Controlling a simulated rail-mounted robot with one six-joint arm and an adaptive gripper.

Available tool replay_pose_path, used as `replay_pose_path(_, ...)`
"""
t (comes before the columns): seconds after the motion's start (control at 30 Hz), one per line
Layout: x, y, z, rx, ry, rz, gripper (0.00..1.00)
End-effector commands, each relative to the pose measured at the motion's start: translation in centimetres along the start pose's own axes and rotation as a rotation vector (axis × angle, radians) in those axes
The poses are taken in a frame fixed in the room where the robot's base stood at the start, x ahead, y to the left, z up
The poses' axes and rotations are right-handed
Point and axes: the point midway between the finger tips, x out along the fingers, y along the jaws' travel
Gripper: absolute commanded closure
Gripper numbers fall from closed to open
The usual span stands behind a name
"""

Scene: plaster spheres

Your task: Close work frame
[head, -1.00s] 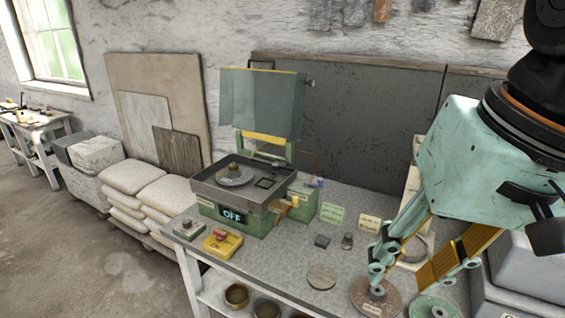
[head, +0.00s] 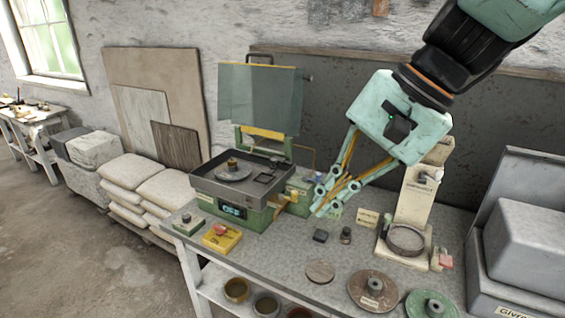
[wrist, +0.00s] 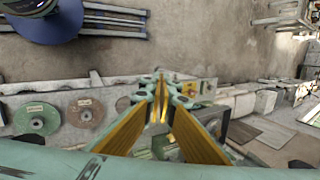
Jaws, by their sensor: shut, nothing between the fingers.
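A green machine (head: 235,213) stands on the bench with a dark square tray (head: 211,188) on top. A hinged grey see-through panel (head: 258,98) in a frame with a dark handle stands upright, raised, at the back of the tray. A round plate with a small brown piece (head: 233,171) lies in the tray. My gripper (head: 321,210) is shut and empty, pointing down just right of the machine, apart from the raised panel. In the wrist view its closed fingertips (wrist: 160,84) show. They hide part of the bench behind them.
A yellow box with a red knob (head: 221,237) sits at the bench's front left. A brown disc (head: 373,290) and a green disc (head: 430,304) lie at the front right. A cream stand with a ring (head: 406,238) stands at the right. Space above the tray is clear.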

Motion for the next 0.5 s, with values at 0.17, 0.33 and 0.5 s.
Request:
replay_pose_path(0.17, 1.1, -2.4, -2.0, 0.091, -0.038, -0.046, 1.0)
replay_pose_path(0.33, 2.2, -4.5, -4.1, 0.177, -0.072, -0.09, 1.0)
replay_pose_path(0.5, 3.3, -6.6, -6.4, 0.268, -0.105, -0.135, 1.0)
